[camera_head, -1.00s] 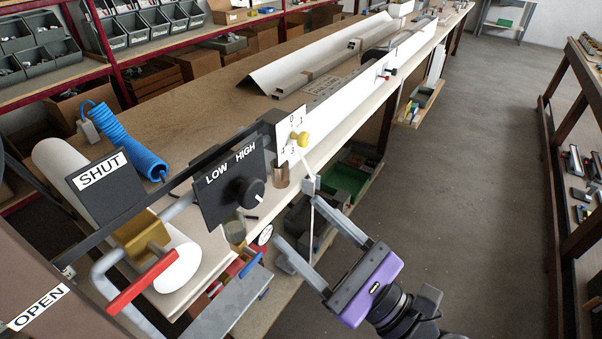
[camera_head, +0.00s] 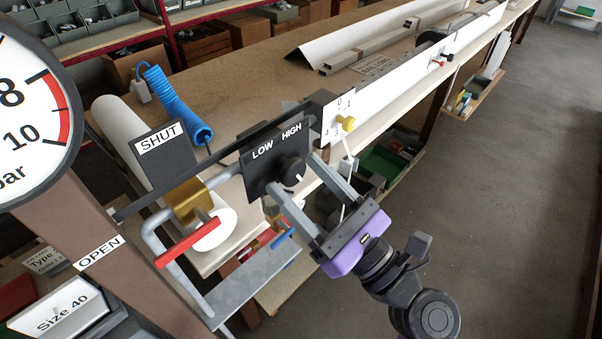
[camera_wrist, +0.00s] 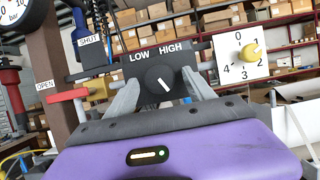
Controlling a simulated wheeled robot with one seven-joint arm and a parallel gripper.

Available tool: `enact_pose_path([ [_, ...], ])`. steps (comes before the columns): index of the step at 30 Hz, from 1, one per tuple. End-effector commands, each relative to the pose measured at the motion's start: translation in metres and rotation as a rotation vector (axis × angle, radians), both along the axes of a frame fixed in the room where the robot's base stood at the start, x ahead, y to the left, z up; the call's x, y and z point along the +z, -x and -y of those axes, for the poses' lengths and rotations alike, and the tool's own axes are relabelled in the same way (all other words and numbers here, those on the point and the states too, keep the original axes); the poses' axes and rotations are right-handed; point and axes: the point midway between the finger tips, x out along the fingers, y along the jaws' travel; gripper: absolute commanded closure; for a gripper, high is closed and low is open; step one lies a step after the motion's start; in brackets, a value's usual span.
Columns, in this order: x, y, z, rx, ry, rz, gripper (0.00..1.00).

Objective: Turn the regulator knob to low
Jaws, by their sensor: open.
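The regulator knob (camera_head: 291,170) is a round black dial on a black panel (camera_head: 256,172) marked LOW on the left and HIGH on the right. In the wrist view the knob (camera_wrist: 158,79) is straight ahead, and its white mark points to the lower right. My gripper (camera_head: 293,174) is open in front of the panel, one finger on each side of the knob. In the wrist view its fingers (camera_wrist: 160,85) also flank the knob. I cannot tell whether either finger touches it.
A red-handled valve (camera_head: 187,243) with SHUT and OPEN signs is left of the panel. A white plate with a yellow knob (camera_head: 348,123) is close on the right. A large gauge (camera_head: 30,110) stands at far left. The floor at right is clear.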

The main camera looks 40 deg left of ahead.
Motion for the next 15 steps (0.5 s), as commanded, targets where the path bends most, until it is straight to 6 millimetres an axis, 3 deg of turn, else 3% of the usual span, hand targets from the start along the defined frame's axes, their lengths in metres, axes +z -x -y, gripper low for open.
enact_pose_path([
  [10, 0.0014, 0.0000, -0.0041, 0.000, 0.000, 0.000, 0.40],
  [15, 0.0014, -0.0001, -0.0040, 0.000, 0.000, 0.000, 0.73],
])
